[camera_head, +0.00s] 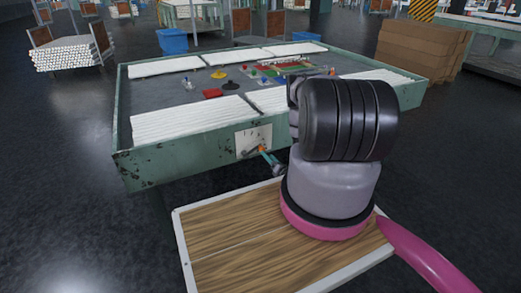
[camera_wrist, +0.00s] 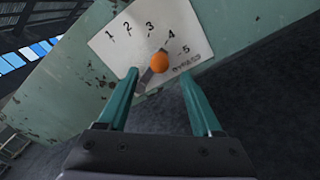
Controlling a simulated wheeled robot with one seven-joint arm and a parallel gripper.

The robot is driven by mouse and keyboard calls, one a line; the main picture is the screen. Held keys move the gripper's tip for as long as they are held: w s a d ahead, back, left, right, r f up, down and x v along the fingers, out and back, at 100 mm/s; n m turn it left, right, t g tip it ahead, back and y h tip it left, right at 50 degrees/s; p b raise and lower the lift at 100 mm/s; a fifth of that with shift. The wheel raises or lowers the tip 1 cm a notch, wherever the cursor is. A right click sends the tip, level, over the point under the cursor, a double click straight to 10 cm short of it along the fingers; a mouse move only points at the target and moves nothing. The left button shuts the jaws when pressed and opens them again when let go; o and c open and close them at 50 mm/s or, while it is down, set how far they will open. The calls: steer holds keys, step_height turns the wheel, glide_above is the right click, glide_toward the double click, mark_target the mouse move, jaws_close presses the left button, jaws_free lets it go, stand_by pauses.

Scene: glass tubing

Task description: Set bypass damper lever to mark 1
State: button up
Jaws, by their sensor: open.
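The bypass damper lever has an orange round knob (camera_wrist: 160,62) and a dark grey shaft. It stands in front of a white plate (camera_wrist: 118,40) marked 1 to 5, on the green side of the table. The knob shows just below mark 4; the exact setting is hard to tell from this angle. My gripper (camera_wrist: 158,75) has two teal fingers, open, one on each side of the lever below the knob in the picture. I cannot tell whether either finger touches it. In the head view the plate (camera_head: 247,138) and orange knob (camera_head: 261,149) are small, and my arm partly hides the gripper.
The green table (camera_head: 190,162) carries white rod stacks (camera_head: 190,118) and small coloured parts on top. My arm covers its right front in the head view. A brown stack (camera_head: 424,53) stands behind at right. Dark floor (camera_head: 70,200) is clear at left.

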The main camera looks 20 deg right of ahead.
mark_target(261, 148)
steer(key=w, duration=0.8)
steer(key=shift+w+a, duration=0.1)
steer(key=shift+a, duration=0.25)
jaws_close()
stand_by(1.0)
